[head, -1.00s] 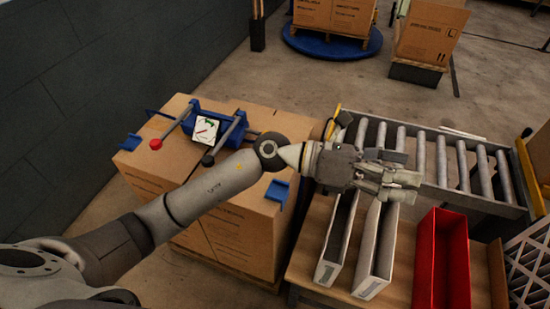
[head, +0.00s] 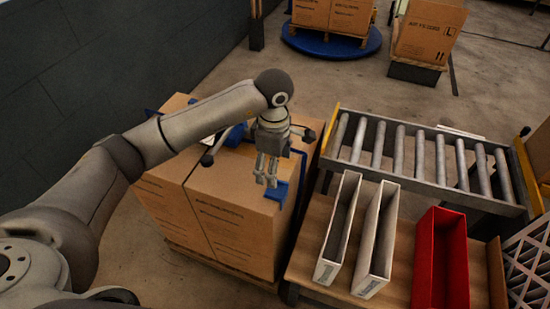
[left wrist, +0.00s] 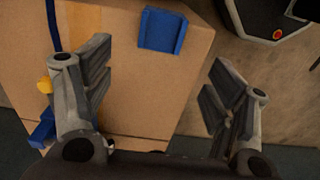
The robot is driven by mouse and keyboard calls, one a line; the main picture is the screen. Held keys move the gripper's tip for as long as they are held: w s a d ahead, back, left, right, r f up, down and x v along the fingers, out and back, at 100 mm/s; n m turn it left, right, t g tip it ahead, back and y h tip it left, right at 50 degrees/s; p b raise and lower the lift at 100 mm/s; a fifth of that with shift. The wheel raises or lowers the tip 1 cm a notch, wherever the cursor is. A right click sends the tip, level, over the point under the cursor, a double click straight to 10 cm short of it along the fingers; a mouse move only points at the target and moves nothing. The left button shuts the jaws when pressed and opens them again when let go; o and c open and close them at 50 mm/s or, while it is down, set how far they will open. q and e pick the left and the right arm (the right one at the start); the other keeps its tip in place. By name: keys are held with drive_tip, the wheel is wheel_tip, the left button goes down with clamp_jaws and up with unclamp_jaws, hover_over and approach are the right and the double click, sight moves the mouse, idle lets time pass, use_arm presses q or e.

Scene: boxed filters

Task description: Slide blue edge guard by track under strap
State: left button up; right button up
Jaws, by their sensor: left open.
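The blue edge guard (head: 279,191) sits on the right edge of the large cardboard box (head: 215,195), near its front corner, on the side toward the conveyor. In the left wrist view the guard (left wrist: 162,30) lies ahead of and between the open fingers, apart from both. My left gripper (head: 266,178) points down over the box top beside the guard, open and empty. A dark blue strap (left wrist: 53,25) runs at upper left in the left wrist view, away from this guard. In the head view my arm covers much of the box top and the tensioner. My right gripper is not in view.
A roller conveyor (head: 421,158) stands right of the box. White bins (head: 336,230) and a red bin (head: 441,262) stand on a wooden table (head: 398,292) in front of it. Another blue piece (left wrist: 42,128) shows at lower left in the wrist view.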

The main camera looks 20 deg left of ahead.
sight(282, 175)
use_arm(q)
wheel_tip(282, 175, down, 9)
drive_tip(key=shift+r+p, duration=0.2)
drive_tip(key=shift+p, duration=0.15)
drive_tip(key=shift+c, duration=0.3)
drive_tip(key=c, duration=1.1)
drive_tip(key=shift+o, duration=0.2)
drive_tip(key=shift+w+d+f+b, duration=0.1)
drive_tip(key=shift+w+d+b, duration=0.05)
drive_tip(key=shift+w+b, duration=2.25)
drive_tip(key=shift+w, duration=0.6)
